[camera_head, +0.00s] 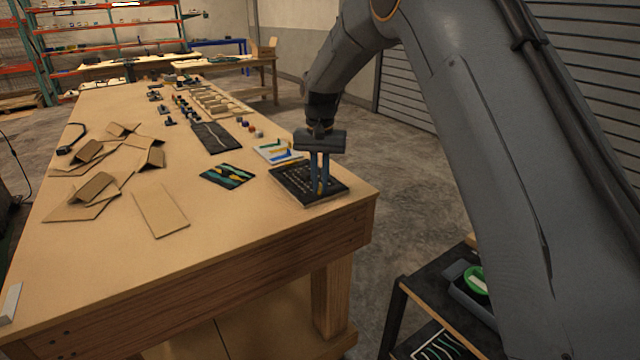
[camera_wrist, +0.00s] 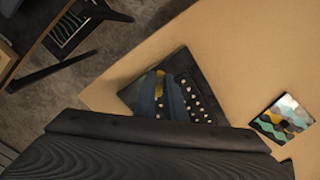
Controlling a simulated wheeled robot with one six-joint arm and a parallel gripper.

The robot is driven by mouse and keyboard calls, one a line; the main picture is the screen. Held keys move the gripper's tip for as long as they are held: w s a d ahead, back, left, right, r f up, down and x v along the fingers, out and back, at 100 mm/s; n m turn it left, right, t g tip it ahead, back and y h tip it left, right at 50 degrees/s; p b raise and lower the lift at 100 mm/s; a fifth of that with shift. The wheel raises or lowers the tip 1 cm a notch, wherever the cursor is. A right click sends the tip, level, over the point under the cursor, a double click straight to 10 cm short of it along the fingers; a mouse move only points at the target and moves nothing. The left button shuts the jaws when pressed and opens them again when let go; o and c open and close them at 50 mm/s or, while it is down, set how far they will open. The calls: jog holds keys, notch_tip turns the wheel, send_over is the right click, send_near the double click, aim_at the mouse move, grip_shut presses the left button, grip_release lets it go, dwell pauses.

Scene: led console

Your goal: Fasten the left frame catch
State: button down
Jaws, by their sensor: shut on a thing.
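A dark square console panel (camera_head: 290,186) with rows of small pale studs lies flat near the right front corner of the workbench. My gripper (camera_head: 319,190) points straight down over the panel's right part, its fingertips at the panel surface. In the wrist view the panel (camera_wrist: 200,72) lies below my gripper (camera_wrist: 166,85), whose blue-grey fingers are close together. A small yellow part (camera_wrist: 159,77) shows beside the fingers. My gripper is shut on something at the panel. I cannot tell clearly whether this is the left frame catch; the fingers hide most of it.
A patterned dark card (camera_head: 227,176) lies left of the panel, and a white tray with coloured pieces (camera_head: 277,151) lies behind it. Folded cardboard pieces (camera_head: 95,187) cover the bench's left side. A black cart (camera_head: 440,290) stands below at right. The bench front is clear.

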aim_at(320, 189)
jog(key=n, duration=0.4)
jog(key=shift+n, duration=0.3)
jog(key=shift+n+b, duration=0.45)
jog(key=shift+n, duration=1.45)
jog(key=shift+r, duration=0.1)
jog(key=c, duration=1.8)
grip_release()
jog(key=shift+r+b, duration=1.1)
jog(key=shift+r, duration=2.75)
